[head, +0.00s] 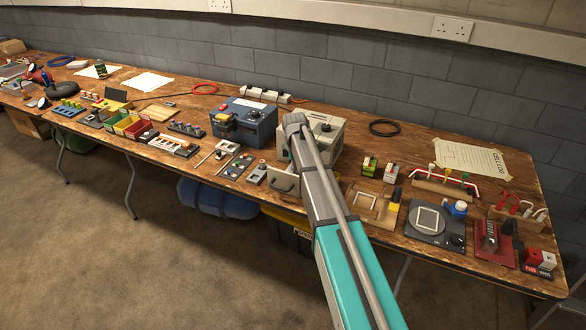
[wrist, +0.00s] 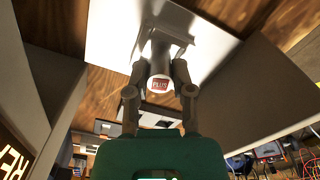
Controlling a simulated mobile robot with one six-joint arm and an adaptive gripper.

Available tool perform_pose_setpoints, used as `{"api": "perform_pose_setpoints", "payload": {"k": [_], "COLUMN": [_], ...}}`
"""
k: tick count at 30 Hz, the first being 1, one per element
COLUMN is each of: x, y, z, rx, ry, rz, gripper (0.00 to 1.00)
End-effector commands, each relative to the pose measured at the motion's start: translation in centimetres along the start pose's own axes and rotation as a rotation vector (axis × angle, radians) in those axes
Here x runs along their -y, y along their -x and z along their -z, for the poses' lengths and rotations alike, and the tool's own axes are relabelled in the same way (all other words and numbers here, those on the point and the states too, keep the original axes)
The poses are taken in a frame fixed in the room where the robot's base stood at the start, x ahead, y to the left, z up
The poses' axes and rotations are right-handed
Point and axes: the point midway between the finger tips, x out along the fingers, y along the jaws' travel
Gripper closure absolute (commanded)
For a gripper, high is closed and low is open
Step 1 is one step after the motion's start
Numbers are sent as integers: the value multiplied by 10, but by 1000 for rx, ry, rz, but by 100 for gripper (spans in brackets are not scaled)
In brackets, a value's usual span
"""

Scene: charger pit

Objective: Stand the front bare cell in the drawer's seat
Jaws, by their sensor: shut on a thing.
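Behind the cell is a pale plate (wrist: 215,45) with a grey holder-like shape (wrist: 165,38). I cannot tell whether the cell touches this shape, as its far end is hidden. In the head view, a beige box (head: 326,130) stands at the middle of the bench with its drawer (head: 285,184) pulled out at the front. My arm covers part of both, and my gripper is hidden there.
A blue box (head: 243,122) stands left of the beige box. A black cable coil (head: 384,127) is behind. In the wrist view, a large grey wall (wrist: 262,95) is close at right.

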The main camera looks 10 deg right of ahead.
Motion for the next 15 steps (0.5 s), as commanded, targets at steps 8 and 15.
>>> {"api": "perform_pose_setpoints", "payload": {"k": [8, 15], "x": [0, 0], "y": [-1, -4], "z": [0, 0], "rx": [0, 0], "ry": [0, 0], "rz": [0, 0], "gripper": [100, 100]}}
